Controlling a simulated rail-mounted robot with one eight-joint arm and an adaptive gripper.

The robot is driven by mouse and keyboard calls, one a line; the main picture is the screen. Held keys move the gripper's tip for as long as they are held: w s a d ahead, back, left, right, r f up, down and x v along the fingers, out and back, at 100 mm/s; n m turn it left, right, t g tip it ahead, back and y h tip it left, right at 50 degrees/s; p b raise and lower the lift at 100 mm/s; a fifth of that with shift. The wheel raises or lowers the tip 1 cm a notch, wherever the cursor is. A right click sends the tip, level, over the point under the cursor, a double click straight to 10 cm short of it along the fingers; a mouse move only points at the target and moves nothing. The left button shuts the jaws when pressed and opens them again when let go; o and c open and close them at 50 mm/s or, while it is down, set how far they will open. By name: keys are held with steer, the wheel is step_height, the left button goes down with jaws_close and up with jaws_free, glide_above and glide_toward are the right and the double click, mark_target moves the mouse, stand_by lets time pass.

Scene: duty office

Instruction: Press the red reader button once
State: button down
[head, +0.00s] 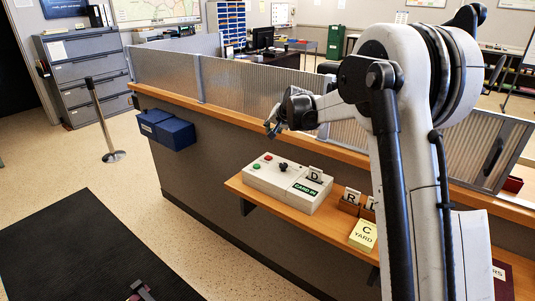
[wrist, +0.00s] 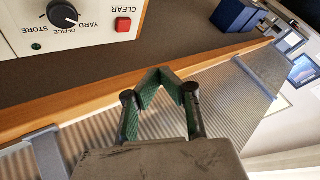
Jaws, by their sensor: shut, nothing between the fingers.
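The white reader box (head: 278,184) sits on the wooden shelf. On its top are a small red button (head: 267,157), a green button (head: 257,166) and a black knob (head: 283,167). In the wrist view the red button (wrist: 123,25) is square, beside the word CLEAR, near the top edge; the black knob (wrist: 62,14) is left of it. My gripper (head: 271,129) is above and behind the box, near the partition, apart from the button. In the wrist view my gripper (wrist: 157,76) has its green fingers meeting at the tips, with nothing between them.
A ribbed partition (head: 250,85) stands on the wooden ledge behind the shelf. A card marked D (head: 315,174) stands at the box's right end. Lettered card holders (head: 349,200) and a yellow YARD block (head: 363,235) are further right.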

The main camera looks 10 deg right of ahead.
steer(key=p, duration=0.1)
glide_above(269, 157)
step_height(269, 157, down, 3)
steer(key=shift+m, duration=0.3)
steer(key=shift+f, duration=0.15)
step_height(269, 157, down, 7)
steer(key=b, duration=0.3)
steer(key=shift+f+b, duration=0.5)
steer(key=shift+f, duration=0.3)
steer(key=shift+f, duration=0.15)
stand_by(0.8)
steer(key=shift+f+b, duration=0.25)
steer(key=shift+b, duration=0.25)
